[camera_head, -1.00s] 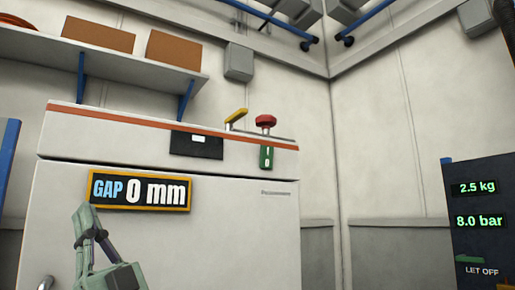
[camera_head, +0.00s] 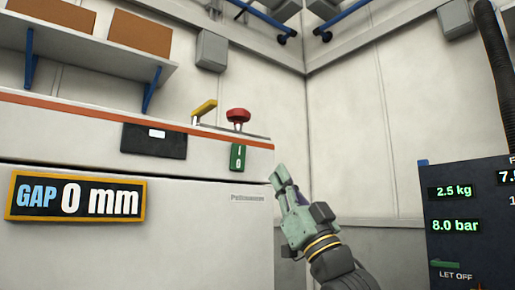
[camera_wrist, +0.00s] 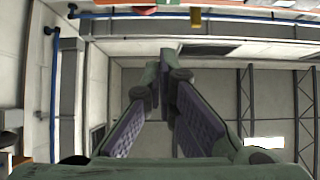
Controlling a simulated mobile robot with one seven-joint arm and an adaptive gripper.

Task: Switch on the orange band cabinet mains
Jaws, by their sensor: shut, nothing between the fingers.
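The white cabinet (camera_head: 180,205) with an orange band (camera_head: 95,108) along its upper front fills the left of the head view. A green switch (camera_head: 237,157) marked I and 0 sits on its front near the right end. A red mushroom button (camera_head: 238,115) and a yellow handle (camera_head: 203,109) stand on top above it. My gripper (camera_head: 280,173) is shut and empty, to the right of and lower than the green switch in the picture, apart from it. In the wrist view the closed fingers (camera_wrist: 167,56) meet at the tips; the green switch cannot be made out there.
A black panel (camera_head: 140,140) and a GAP 0 mm sign (camera_head: 75,198) are on the cabinet front. A dark console (camera_head: 465,210) with readouts and a hose (camera_head: 492,70) stands at right. A shelf (camera_head: 90,60) with boxes hangs above. Bare wall (camera_head: 360,130) lies between cabinet and console.

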